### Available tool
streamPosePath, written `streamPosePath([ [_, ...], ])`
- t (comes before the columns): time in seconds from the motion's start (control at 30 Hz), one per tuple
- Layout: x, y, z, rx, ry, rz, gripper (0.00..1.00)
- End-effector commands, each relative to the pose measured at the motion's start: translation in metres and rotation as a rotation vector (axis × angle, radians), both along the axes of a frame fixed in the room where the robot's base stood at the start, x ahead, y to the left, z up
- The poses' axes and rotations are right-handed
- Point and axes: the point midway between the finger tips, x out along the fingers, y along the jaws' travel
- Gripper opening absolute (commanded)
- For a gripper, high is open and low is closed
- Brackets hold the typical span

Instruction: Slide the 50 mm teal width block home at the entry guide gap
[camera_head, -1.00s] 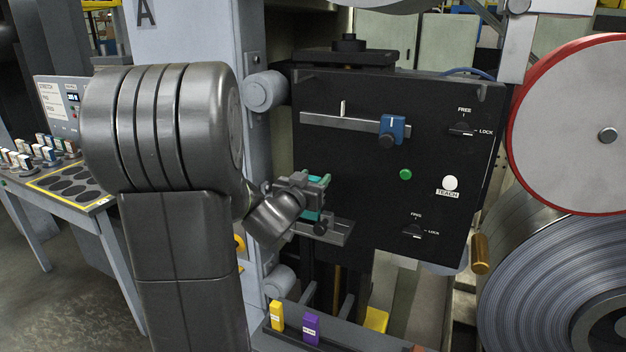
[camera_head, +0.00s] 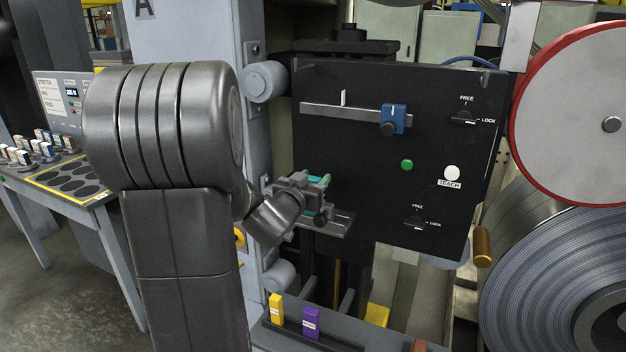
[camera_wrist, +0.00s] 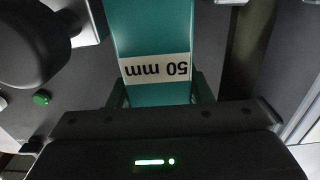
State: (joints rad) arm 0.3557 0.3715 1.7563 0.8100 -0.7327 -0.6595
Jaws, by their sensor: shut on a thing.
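The teal width block (camera_wrist: 152,35) fills the top middle of the wrist view, with its white "50 mm" label upside down. My gripper (camera_wrist: 155,92) is shut on it, one finger on each side. In the head view my gripper (camera_head: 308,196) is at the grey guide ledge (camera_head: 338,226) low on the black panel's left side. Only slivers of the teal block (camera_head: 318,180) show there between grey parts. The gripper hides most of the block and the gap, so I cannot tell how far in the block sits.
The black panel (camera_head: 350,150) carries a slide rail with a blue slider (camera_head: 393,118), a green button (camera_head: 407,165) and two FREE/LOCK knobs. Below, a yellow block (camera_head: 276,308) and a purple block (camera_head: 311,322) stand on a shelf. A steel coil (camera_head: 540,270) is at right.

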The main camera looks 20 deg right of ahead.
Motion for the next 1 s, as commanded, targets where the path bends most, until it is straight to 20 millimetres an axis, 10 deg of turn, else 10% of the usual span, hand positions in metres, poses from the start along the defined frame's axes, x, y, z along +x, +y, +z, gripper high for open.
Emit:
streamPosePath([
  [0.4, 0.0, 0.0, -0.011, -0.001, -0.001, 0.0, 0.13],
  [0.43, 0.0, 0.0, -0.01, -0.001, -0.001, 0.0, 0.49],
  [0.53, 0.0, 0.0, -0.01, -0.001, -0.001, 0.0, 0.69],
  [1.0, -0.008, 0.01, -0.01, -0.001, 0.0, 0.002, 0.71],
])
